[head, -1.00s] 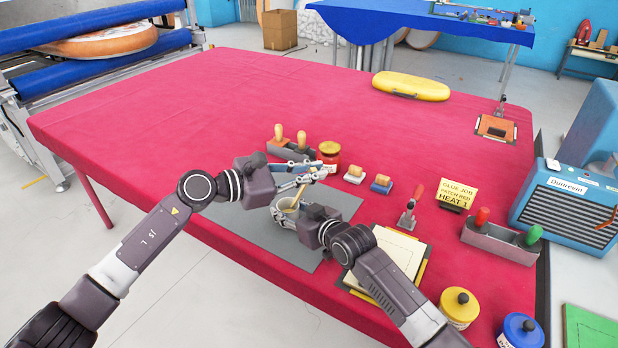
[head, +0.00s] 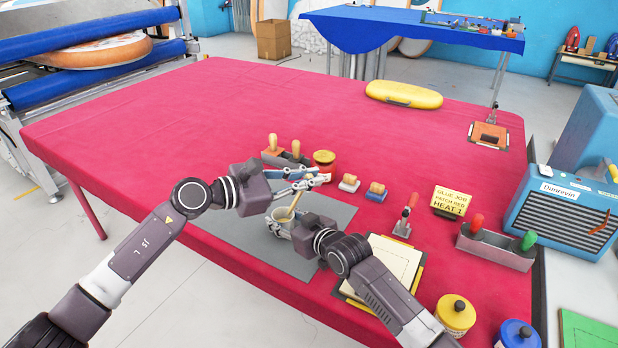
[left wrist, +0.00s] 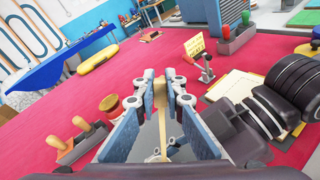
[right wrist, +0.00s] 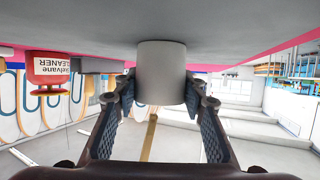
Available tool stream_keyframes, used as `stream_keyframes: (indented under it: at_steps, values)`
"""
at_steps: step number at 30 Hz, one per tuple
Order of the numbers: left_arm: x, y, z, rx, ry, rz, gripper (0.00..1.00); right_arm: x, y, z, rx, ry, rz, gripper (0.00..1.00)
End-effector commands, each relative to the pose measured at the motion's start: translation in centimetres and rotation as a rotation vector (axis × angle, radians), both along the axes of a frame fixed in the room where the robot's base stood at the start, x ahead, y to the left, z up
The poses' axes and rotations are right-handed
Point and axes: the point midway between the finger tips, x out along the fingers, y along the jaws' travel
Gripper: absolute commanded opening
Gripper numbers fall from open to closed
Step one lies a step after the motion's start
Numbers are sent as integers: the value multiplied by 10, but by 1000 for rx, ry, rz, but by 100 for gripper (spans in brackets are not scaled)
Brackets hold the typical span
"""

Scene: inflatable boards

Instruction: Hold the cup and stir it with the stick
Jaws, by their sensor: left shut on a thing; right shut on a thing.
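A pale cup (head: 279,214) stands on the grey mat (head: 240,235), seen inverted in the right wrist view (right wrist: 162,72). My right gripper (head: 281,225) is shut around the cup's sides; its fingers also show in the right wrist view (right wrist: 160,95). A light wooden stick (head: 293,205) leans in the cup, its lower end hidden inside. My left gripper (head: 312,180) is above the cup and shut on the upper part of the stick. The stick also shows between the left fingers in the left wrist view (left wrist: 160,98).
A tool rack with wooden handles (head: 283,155) and a red cleaner jar (right wrist: 48,70) stand behind the cup. The red table (head: 150,130) is clear at left.

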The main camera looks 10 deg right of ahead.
Motion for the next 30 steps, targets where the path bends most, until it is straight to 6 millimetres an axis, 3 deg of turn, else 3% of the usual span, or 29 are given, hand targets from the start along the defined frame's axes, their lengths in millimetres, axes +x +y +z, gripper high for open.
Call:
stream_keyframes:
  at_steps: [5,18,30]
  values:
    - [0,0,7,0,-1,-1,0,0,0,0,0,0,0,14]
    - [0,0,47,1,-1,-1,0,0,0,0,0,0,0,14]
    - [0,0,50,0,0,0,0,0,0,0,0,0,0,14]
